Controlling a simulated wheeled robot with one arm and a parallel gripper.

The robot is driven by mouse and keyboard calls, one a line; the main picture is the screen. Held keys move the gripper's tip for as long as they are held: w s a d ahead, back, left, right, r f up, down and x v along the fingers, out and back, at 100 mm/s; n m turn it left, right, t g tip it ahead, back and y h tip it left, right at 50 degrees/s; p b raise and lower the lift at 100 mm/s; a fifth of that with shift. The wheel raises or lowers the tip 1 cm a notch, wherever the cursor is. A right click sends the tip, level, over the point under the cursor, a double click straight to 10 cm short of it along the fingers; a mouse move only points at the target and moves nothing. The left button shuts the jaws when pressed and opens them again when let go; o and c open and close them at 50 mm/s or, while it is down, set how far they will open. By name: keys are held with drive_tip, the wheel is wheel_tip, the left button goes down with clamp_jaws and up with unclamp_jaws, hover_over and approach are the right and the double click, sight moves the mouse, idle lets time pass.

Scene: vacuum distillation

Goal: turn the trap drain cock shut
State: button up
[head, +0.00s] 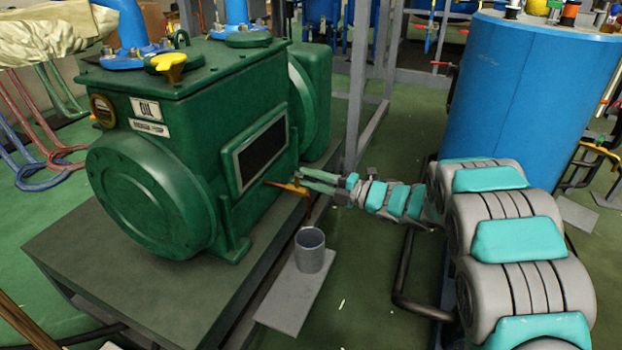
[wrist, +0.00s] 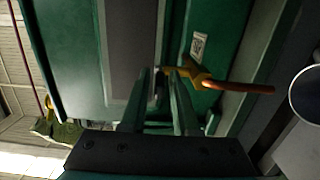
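The trap drain cock (head: 287,186) is a small yellow-orange fitting low on the side of the green pump housing (head: 235,120). In the wrist view the yellow cock (wrist: 201,79) lies by the tip of my right-hand finger, with part of it reaching toward the finger gap. Whether it touches the finger I cannot tell. A thin brown-orange spout or stream (wrist: 240,87) runs from it toward the grey cup (head: 310,252). My gripper (head: 312,180) is at the cock, its two green fingers (wrist: 161,76) apart and nothing clearly held between them.
The grey cup stands on a grey plate (head: 287,300) below the cock; its rim also shows in the wrist view (wrist: 305,92). A dark bench (head: 150,300) carries the pump. A blue tank (head: 525,95) stands behind my arm, and a metal frame post (head: 357,80) rises nearby.

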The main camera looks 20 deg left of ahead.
clamp_jaws()
